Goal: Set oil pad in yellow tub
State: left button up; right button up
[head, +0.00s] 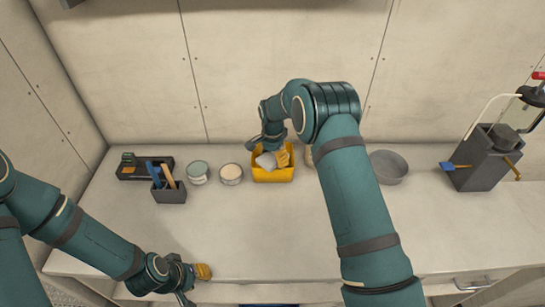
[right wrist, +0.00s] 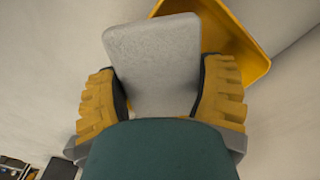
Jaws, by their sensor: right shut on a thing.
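The oil pad is a light grey rounded slab (right wrist: 155,62), and my right gripper (right wrist: 162,88) is shut on it, one yellow ribbed finger on each side. In the head view, the pad (head: 266,161) shows at the opening of the yellow tub (head: 273,178) on the counter, with my right gripper (head: 274,158) above the tub. The tub's yellow wall (right wrist: 235,35) shows behind the pad in the right wrist view. I cannot tell whether the pad touches the tub. My left gripper (head: 203,272) is low near the counter's front edge; its finger opening is unclear.
Left of the tub stand two round tins (head: 231,174) (head: 197,173), a dark tool holder (head: 169,194) and a black tray (head: 133,173). A grey bowl (head: 388,168) and a dark block-shaped device (head: 487,165) stand to the right. The counter's front middle is clear.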

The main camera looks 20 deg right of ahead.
aim_at(273, 156)
jog(key=o, duration=1.2)
jog(key=shift+c, duration=0.2)
jog(key=shift+r+p, duration=0.3)
notch_tip(273, 156, up, 12)
